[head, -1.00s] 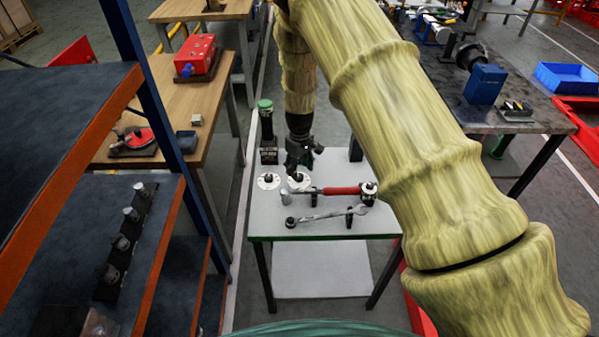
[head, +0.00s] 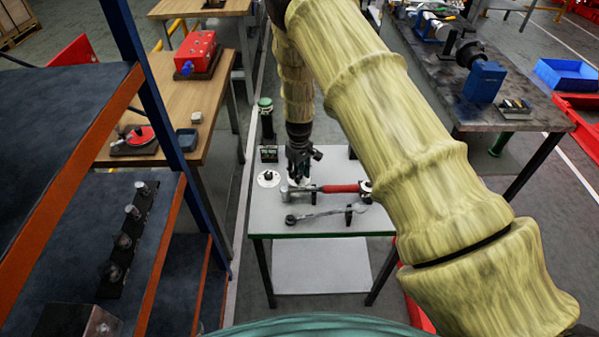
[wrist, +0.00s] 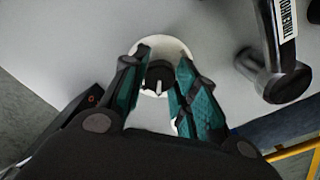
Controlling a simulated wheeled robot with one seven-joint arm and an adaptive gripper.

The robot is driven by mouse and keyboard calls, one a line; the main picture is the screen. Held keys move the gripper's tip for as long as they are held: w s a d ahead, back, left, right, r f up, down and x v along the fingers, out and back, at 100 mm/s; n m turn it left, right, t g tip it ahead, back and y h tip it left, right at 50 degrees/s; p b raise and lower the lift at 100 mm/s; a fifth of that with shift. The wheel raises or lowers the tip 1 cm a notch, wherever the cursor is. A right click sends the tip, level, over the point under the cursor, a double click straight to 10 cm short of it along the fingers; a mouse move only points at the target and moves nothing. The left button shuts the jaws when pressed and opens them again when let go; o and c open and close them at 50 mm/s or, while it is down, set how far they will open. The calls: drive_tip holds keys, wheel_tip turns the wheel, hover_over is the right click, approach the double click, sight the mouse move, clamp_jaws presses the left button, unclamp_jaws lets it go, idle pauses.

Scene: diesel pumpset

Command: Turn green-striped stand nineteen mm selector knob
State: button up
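The stand (head: 330,222) is a light table with a green front edge. Two round white dials lie on its top: the left dial (head: 268,179) is uncovered, and the right dial (head: 306,181) is partly hidden by my gripper (head: 298,178). In the wrist view a black selector knob (wrist: 159,74) with a pale pointer sits on a white disc (wrist: 168,45). My gripper (wrist: 161,62) is open, its teal fingers on either side of the knob. I cannot tell whether either finger touches it. Dial markings are too small to read.
A red-handled torque wrench (head: 340,188) and a spanner (head: 322,214) lie on supports close in front of the dials. A green-topped post (head: 265,106) and a small dark sign (head: 269,154) stand behind. Blue-framed shelving (head: 150,90) is at left.

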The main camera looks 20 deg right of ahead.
drive_tip(key=shift+m, duration=0.3)
drive_tip(key=shift+f+m+b, duration=0.1)
drive_tip(key=shift+m+b, duration=0.75)
drive_tip(key=shift+m, duration=0.15)
drive_tip(key=m+b, duration=0.1)
drive_tip(key=m, duration=0.3)
drive_tip(key=shift+m+b, duration=0.3)
drive_tip(key=shift+b, duration=0.1)
drive_tip(key=m+b, duration=0.1)
drive_tip(key=m, duration=0.5)
drive_tip(key=shift+m, duration=0.4)
drive_tip(key=o, duration=1)
drive_tip(key=shift+r, duration=0.25)
